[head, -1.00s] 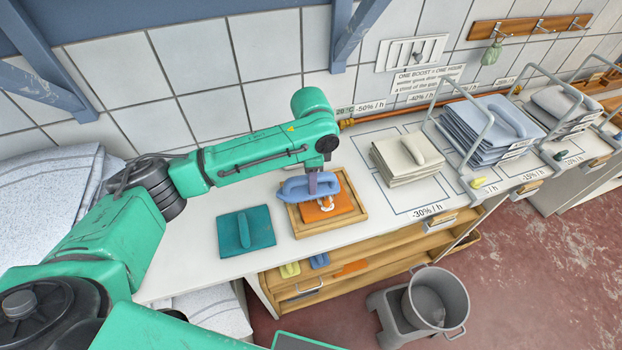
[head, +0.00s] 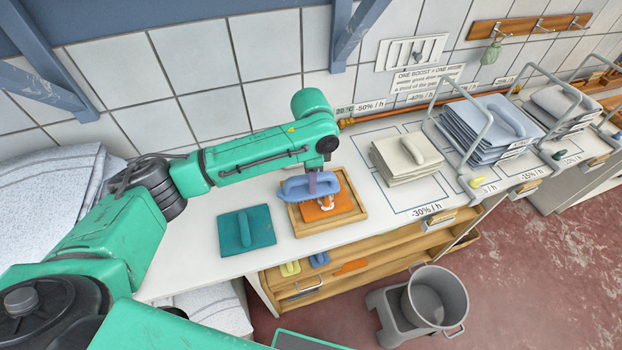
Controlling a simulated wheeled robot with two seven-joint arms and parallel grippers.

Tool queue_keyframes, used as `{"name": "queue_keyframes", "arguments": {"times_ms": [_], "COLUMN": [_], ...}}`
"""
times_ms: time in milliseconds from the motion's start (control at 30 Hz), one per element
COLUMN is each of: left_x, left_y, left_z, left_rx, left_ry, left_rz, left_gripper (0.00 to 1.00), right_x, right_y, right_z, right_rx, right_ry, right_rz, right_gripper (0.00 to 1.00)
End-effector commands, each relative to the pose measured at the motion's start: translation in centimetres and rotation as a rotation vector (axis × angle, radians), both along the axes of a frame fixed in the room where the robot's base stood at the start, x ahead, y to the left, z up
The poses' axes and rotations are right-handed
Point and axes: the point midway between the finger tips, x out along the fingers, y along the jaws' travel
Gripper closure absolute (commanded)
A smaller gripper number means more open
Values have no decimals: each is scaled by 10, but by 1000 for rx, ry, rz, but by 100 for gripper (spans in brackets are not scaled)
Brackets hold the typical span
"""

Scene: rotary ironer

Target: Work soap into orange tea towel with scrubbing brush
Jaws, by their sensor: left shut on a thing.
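The orange tea towel (head: 330,210) lies folded in a shallow wooden tray (head: 345,225) on the white counter. A white patch of soap shows on the towel near its middle. The scrubbing brush (head: 300,189) is blue and sits over the back left part of the towel. My left gripper (head: 318,182) points down and is shut on the brush. The brush hides part of the towel, and I cannot tell whether its bristles touch the cloth. My right gripper is not in view.
A cream stack (head: 406,158) and a blue stack (head: 490,128) stand to the right, the blue one by wire rails.

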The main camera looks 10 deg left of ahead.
Motion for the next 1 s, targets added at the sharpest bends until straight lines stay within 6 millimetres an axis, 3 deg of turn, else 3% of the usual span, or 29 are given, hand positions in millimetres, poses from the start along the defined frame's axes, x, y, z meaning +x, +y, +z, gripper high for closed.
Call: {"name": "queue_keyframes", "arguments": {"times_ms": [1000], "left_x": [-3], "left_y": [0], "left_z": [-6], "left_rx": [2], "left_ry": [12], "left_rz": [-2], "left_gripper": [100], "right_x": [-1], "right_y": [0], "right_z": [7], "right_rx": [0], "right_ry": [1], "right_rz": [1], "right_gripper": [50]}}
